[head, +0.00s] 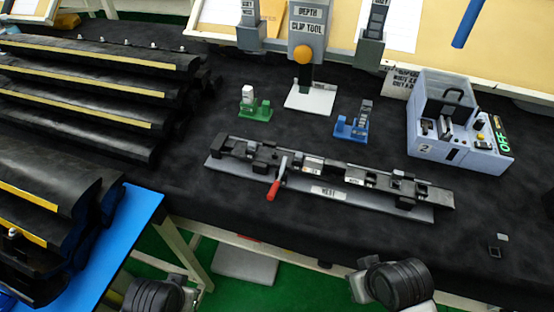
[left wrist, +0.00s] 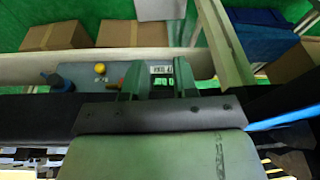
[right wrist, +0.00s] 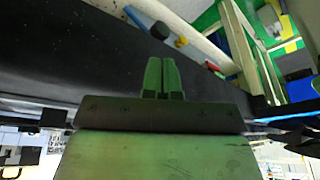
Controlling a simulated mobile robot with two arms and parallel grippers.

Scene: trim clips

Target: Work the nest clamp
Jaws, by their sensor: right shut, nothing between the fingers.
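The nest (head: 330,190) is a long grey base with a dark fixture strip on it, lying across the middle of the black-covered table in the head view. Its clamp has a red-handled lever (head: 277,180) that leans down toward the table's front edge. Neither gripper's fingers show in the head view, only parts of my arms at the bottom edge. In the left wrist view my left gripper (left wrist: 158,80) has its green fingers apart with nothing held. In the right wrist view my right gripper (right wrist: 162,78) has its fingers together and empty. Both are away from the lever.
The depth clip tool (head: 307,50) stands behind the nest, with a green holder (head: 255,108) and a blue holder (head: 352,125) in front. A grey device with a green display (head: 455,130) is at right. Black trim parts (head: 90,95) fill the left. Bare table lies around the nest.

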